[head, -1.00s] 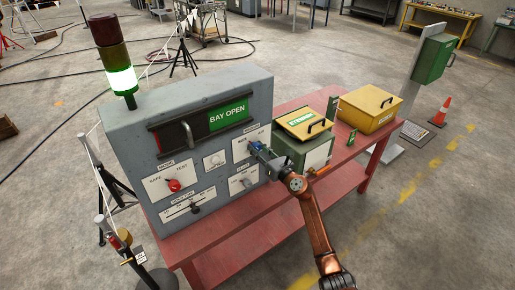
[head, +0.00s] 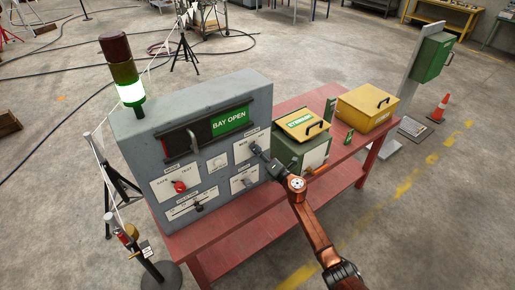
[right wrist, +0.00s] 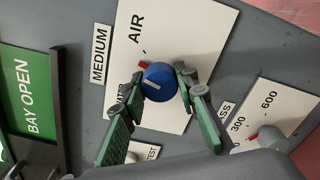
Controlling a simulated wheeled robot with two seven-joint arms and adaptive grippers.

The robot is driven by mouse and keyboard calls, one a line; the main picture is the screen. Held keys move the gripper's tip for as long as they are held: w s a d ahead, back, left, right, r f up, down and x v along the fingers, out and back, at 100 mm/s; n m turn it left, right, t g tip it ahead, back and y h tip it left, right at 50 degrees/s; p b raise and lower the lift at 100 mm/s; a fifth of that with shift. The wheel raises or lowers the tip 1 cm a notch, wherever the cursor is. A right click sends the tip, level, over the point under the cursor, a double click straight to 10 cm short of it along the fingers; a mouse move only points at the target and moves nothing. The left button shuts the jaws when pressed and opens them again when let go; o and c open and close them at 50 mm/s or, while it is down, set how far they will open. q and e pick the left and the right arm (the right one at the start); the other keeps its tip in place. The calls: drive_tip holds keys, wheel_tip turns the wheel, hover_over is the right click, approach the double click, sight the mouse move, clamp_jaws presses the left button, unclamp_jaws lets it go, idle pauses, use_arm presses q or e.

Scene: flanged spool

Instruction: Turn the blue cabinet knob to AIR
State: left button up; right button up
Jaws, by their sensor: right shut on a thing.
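The blue knob (right wrist: 160,82) sits on a white plate of the grey cabinet in the right wrist view, with a pale line on its face. A small red pointer (right wrist: 143,66) shows at its edge, between the AIR label (right wrist: 137,28) and a second, partly hidden label (right wrist: 118,101). My right gripper (head: 257,150) reaches the cabinet's upper right plate in the head view, where it hides the knob. Its green fingers are shut on the knob, one on each side. My left gripper is not in view.
The grey cabinet (head: 140,148) stands on a red table (head: 225,245). It also carries a red knob (head: 180,186) and other controls. A green box with a yellow lid (head: 303,124) stands close beside my right arm. A yellow box (head: 366,108) stands farther right.

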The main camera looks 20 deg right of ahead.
drive_tip(key=m+p, duration=0.2)
drive_tip(key=m, duration=0.3)
drive_tip(key=shift+f, duration=0.1)
idle(0.5)
drive_tip(key=o, duration=1.2)
drive_tip(key=shift+c, duration=0.2)
drive_tip(key=v, duration=1.2)
